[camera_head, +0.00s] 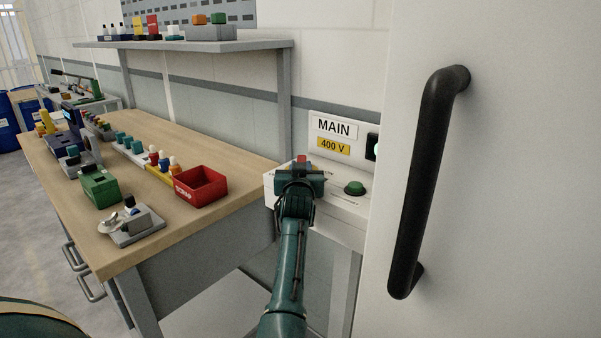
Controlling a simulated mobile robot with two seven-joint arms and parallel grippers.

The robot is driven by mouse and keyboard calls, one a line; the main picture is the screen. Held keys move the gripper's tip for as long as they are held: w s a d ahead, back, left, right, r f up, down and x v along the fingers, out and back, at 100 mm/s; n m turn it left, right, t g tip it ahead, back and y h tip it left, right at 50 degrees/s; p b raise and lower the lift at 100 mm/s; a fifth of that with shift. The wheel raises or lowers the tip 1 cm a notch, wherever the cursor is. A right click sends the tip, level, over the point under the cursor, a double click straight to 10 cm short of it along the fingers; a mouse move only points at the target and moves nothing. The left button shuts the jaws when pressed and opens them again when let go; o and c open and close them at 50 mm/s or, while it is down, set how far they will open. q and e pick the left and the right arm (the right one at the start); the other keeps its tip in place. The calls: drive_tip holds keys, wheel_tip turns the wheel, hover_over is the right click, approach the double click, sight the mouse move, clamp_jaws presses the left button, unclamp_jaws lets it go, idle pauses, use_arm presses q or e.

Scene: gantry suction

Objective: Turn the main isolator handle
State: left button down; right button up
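The white station with the MAIN 400 V label (334,128) stands at the right end of the workbench. A small red part (301,158) shows just above my gripper on its top. I cannot tell whether it is the isolator handle; my gripper hides the area around it. The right gripper (300,176) is over the station's left part, its arm coming up from the bottom middle. Its fingers face away, so their opening and any contact are hidden. My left gripper is out of view.
A green button (355,187) sits right of the gripper. A white panel with a long black pull handle (424,185) stands close on the right. The wooden bench (190,226) holds a red bin (201,186), a green box (99,187) and several small parts. A shelf (190,45) runs above.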

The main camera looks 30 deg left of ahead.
drive_tip(key=shift+w+r, duration=0.15)
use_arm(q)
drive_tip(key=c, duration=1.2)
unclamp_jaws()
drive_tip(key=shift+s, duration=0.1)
